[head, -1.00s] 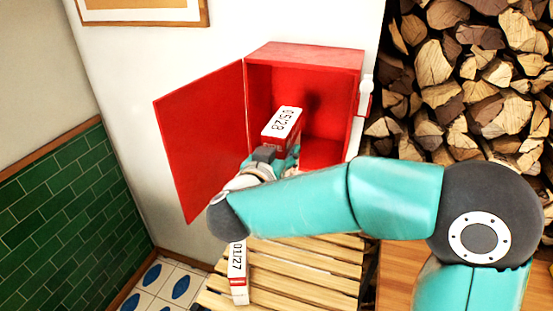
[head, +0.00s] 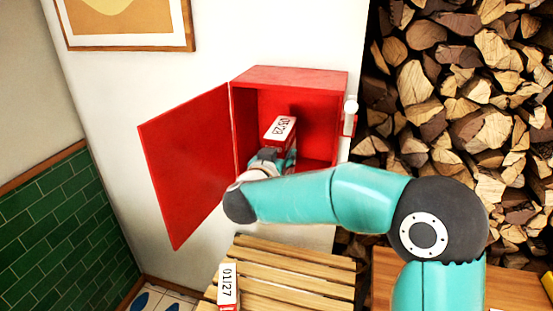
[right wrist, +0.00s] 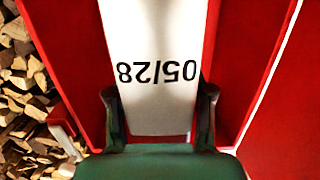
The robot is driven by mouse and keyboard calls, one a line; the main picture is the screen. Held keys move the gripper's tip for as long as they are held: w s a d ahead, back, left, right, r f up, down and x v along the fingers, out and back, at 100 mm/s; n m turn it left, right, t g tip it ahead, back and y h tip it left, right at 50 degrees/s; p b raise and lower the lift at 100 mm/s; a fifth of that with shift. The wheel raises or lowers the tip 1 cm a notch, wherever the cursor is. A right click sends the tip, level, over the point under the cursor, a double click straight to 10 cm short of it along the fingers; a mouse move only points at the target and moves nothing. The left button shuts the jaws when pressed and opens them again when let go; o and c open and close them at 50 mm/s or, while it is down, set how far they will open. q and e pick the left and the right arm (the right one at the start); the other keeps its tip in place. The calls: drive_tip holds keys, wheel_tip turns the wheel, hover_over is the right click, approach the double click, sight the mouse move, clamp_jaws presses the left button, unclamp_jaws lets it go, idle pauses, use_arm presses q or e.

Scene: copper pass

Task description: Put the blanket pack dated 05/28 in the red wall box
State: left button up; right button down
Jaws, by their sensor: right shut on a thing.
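The red wall box (head: 300,76) hangs on the white wall with its door (head: 185,165) swung open to the left. The blanket pack dated 05/28 (head: 280,128), white-topped with red sides, is at the box's opening, partly inside. My right gripper (head: 274,160) is shut on this pack; the arm hides part of it. In the right wrist view the pack (right wrist: 158,40) sits between the two fingers (right wrist: 160,125), with red box walls on both sides. A second pack, dated 01/27 (head: 228,284), lies on the slatted wooden surface below. My left gripper is not in view.
A slatted wooden bench (head: 300,270) stands below the box. Stacked firewood (head: 470,80) fills the right side. A white-and-red latch (head: 350,115) sits on the box's right edge. Green tiles (head: 65,225) cover the left wall, and a framed picture (head: 125,25) hangs above.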

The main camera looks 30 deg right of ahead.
drive_tip(key=r+p+x, duration=0.1)
drive_tip(key=p+x, duration=0.3)
drive_tip(key=x, duration=0.6)
drive_tip(key=shift+w+d, duration=0.25)
idle(0.3)
drive_tip(key=shift+c, duration=1.8)
unclamp_jaws()
